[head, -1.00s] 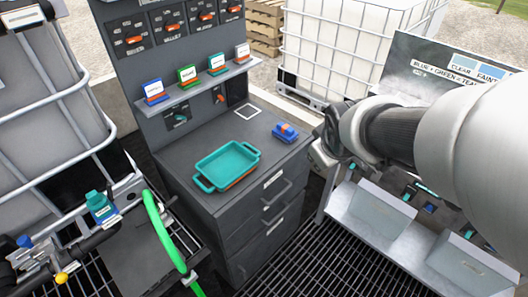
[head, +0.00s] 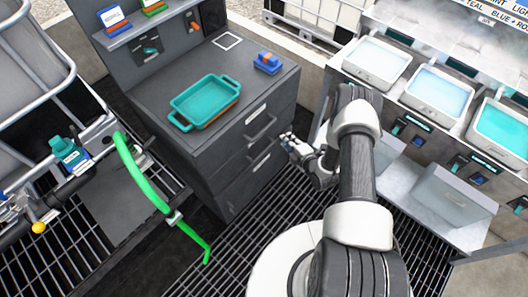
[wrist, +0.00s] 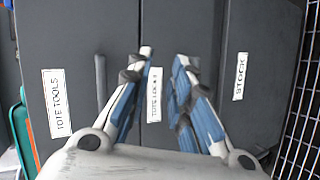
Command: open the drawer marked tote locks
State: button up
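The tote locks drawer (wrist: 160,25) is the middle drawer of a dark grey cabinet. Its white label (wrist: 155,95) shows between my fingers in the wrist view, which sees the cabinet turned sideways. The drawer looks shut; its handle is mostly hidden by my right-hand finger. My gripper (wrist: 163,58) is open and empty, its fingertips pointing at this drawer front. In the head view my gripper (head: 288,141) is just right of the cabinet front, near the drawers. I cannot tell whether the fingers touch anything.
The tote tools drawer (wrist: 60,60) with its handle (wrist: 101,80) and the stock drawer (wrist: 262,60) flank it, both shut. A teal tray (head: 203,99) and a blue-orange block (head: 267,63) lie on the cabinet top. A basin bench (head: 440,85) stands right; grating floor lies in front.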

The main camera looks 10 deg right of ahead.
jog(key=s+a+f+n+t, duration=0.1)
jog(key=s+a+f+t, duration=0.3)
jog(key=s+f, duration=0.65)
jog(key=g+b, duration=0.1)
jog(key=b, duration=0.6)
send_near(264, 151)
jog(key=shift+y, duration=0.3)
jog(key=x, duration=1)
jog(key=shift+d+f, duration=0.25)
jog(key=shift+f, duration=0.15)
grip_shut()
